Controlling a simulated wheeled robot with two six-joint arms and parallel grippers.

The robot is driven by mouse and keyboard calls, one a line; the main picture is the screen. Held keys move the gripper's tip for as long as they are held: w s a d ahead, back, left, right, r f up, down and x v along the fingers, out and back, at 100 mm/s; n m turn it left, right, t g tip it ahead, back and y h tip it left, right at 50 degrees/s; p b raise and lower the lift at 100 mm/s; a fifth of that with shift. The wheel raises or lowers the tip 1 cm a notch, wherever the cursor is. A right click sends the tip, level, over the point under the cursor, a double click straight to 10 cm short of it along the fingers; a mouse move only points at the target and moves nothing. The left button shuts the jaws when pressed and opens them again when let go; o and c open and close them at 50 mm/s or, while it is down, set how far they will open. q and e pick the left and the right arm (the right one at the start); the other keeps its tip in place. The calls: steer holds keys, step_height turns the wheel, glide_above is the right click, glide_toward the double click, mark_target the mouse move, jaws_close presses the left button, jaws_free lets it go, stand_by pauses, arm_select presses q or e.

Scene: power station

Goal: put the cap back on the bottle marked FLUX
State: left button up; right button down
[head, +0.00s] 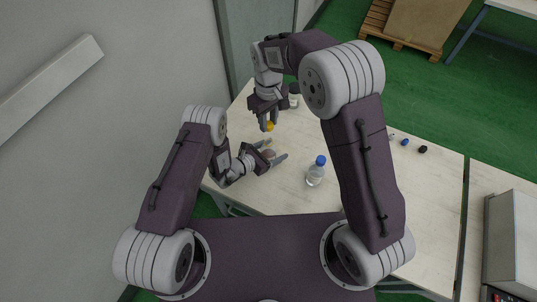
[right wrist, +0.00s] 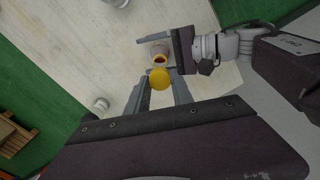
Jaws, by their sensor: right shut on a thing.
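My right gripper (head: 269,124) is shut on a yellow cap (head: 270,127), above the table's left part. In the right wrist view the cap (right wrist: 160,78) shows at the tips of my right gripper (right wrist: 158,92). An uncapped bottle (head: 268,154) with a dark reddish opening stands just nearer to me. In the right wrist view this bottle (right wrist: 159,56) is just beyond the cap, which looks apart from it. My left gripper (head: 272,153) has its fingers spread around the bottle, with a gap visible on one side. No FLUX marking is readable.
A clear bottle with a blue cap (head: 315,172) stands right of my left gripper. A dark-capped bottle (head: 294,94) stands behind my right gripper. A loose blue cap (head: 405,142) and black cap (head: 423,149) lie farther right. A grey box (head: 512,240) is at the right edge.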

arm_select(q)
jaws_close()
arm_select(e)
steer(key=shift+f, duration=2.5)
steer(key=shift+f, duration=0.9)
steer(key=shift+f, duration=0.55)
